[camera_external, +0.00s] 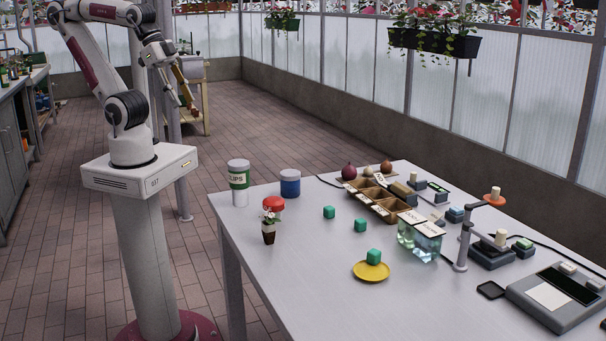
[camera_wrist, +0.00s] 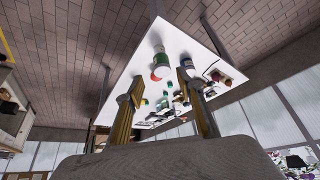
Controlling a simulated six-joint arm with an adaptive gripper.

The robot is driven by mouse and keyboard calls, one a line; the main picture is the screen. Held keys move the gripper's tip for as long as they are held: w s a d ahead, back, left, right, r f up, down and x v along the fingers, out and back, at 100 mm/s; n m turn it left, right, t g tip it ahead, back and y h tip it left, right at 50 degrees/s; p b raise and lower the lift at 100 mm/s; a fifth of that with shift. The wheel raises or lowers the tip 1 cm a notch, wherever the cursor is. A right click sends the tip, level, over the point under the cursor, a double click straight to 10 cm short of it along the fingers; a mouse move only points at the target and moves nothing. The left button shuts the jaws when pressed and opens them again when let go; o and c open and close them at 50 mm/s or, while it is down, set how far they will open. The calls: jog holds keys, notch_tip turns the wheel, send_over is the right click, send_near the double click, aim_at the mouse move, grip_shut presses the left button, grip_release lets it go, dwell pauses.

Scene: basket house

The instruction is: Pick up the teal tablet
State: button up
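I cannot tell which is the tablet. My gripper (camera_external: 188,100) is raised well away from the table, behind and left of it. In the wrist view my gripper (camera_wrist: 159,80) has its fingers apart with nothing between them, and the table appears far off.
A compartmented wooden tray (camera_external: 372,205), liquid-filled glass containers (camera_external: 420,243) and a grey device (camera_external: 550,300) occupy the right.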

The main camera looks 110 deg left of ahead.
jog(key=w+a+f+m+g+y, duration=0.1)
jog(key=w+a+f+m+y, duration=0.1)
jog(key=w+m, duration=0.65)
jog(key=w+a+f+m+g+y, duration=0.15)
jog(key=w+m, duration=0.25)
jog(key=w, duration=1)
jog(key=w+d+f+m+y, duration=0.1)
jog(key=w+d+f+m, duration=0.1)
jog(key=w+f+m, duration=0.2)
jog(key=w+d+f+m+t+y, duration=0.1)
jog(key=w+d+f+m, duration=0.2)
jog(key=w+f, duration=0.5)
jog(key=w+d+f+m+t+y, duration=0.1)
jog(key=w+d+f+m, duration=0.1)
jog(key=w+f+m, duration=0.4)
jog(key=shift+w+d+f+t+y, duration=0.1)
jog(key=shift+w+t+y, duration=0.05)
jog(key=shift+w, duration=0.3)
jog(key=shift+w+d+f+t+y, duration=0.1)
jog(key=shift+w, duration=0.3)
